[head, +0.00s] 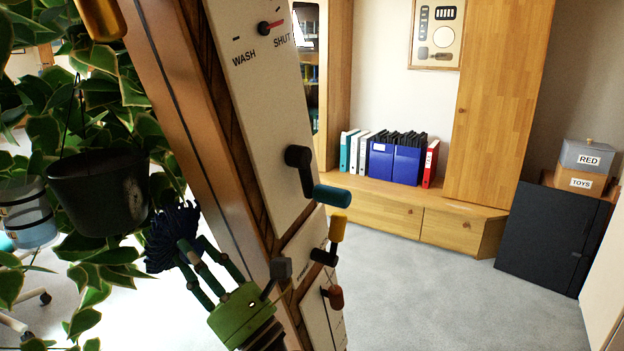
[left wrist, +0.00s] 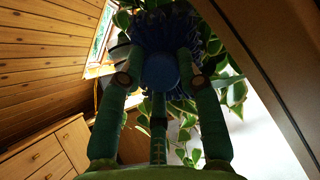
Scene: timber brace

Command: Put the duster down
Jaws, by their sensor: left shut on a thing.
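The duster (head: 172,236) is a dark blue, fluffy tuft, seen in the head view left of the timber post. My left gripper (head: 196,262), with a green palm and dark green fingers, is shut on it and holds it up in the air. In the left wrist view the blue round end of the duster (left wrist: 160,71) sits between the fingertips of my left gripper (left wrist: 158,82), with blue strands (left wrist: 150,28) spreading beyond it. The fingers hide part of the duster. My right gripper is not in view.
A tilted timber post (head: 180,90) stands close by my left gripper, beside a white panel (head: 262,110) with levers, including a teal-handled one (head: 330,194). A hanging plant pot (head: 100,190) with leaves is near the duster. A wooden cabinet (head: 455,228) and open grey floor lie beyond.

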